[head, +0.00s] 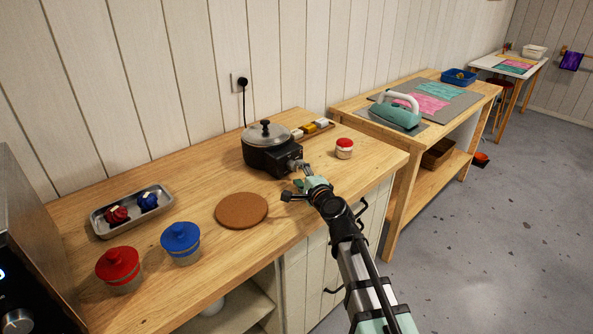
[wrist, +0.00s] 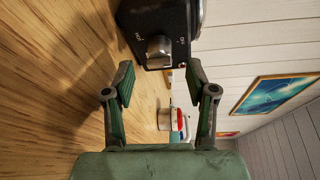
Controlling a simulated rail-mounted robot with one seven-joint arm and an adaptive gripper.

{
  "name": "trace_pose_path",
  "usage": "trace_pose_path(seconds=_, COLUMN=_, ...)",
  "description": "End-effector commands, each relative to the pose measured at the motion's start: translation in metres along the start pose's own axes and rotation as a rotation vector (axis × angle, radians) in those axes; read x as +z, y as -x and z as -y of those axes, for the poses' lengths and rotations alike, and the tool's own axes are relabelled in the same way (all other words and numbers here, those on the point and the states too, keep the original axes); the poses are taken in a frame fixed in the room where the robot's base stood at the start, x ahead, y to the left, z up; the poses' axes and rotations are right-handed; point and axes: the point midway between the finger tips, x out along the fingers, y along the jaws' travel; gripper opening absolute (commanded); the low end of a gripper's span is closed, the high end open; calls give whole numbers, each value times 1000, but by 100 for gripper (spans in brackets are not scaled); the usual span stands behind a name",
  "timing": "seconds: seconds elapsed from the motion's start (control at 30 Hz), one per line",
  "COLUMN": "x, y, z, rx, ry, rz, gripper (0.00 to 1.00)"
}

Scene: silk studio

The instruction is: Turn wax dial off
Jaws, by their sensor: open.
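In the head view the dial is hard to make out beside my gripper. My gripper (wrist: 161,100) is open and empty, its two fingers apart with the dial ahead of and between them, not touching it. In the head view my gripper (head: 296,184) is just in front of the heater.
A red-lidded jar (head: 344,148) stands right of the heater. A cork mat (head: 242,211), a blue-lidded jar (head: 181,243), a red-lidded jar (head: 119,269) and a metal tray (head: 105,222) are to the left. A cord runs to the wall socket (head: 241,82).

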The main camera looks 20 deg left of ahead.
Motion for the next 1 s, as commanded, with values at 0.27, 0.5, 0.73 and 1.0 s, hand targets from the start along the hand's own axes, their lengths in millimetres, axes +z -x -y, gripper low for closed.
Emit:
trace_pose_path(seconds=0.27, x=1, y=59, z=0, rx=-2, ry=0, rz=-1, gripper=57)
trace_pose_path(seconds=0.5, x=0, y=80, z=1, rx=-2, ry=0, rz=-2, gripper=57)
trace_pose_path(seconds=0.73, x=0, y=80, z=1, rx=-2, ry=0, rz=-1, gripper=57)
trace_pose_path(seconds=1.0, x=2, y=81, z=20, rx=-2, ry=1, rz=-1, gripper=57)
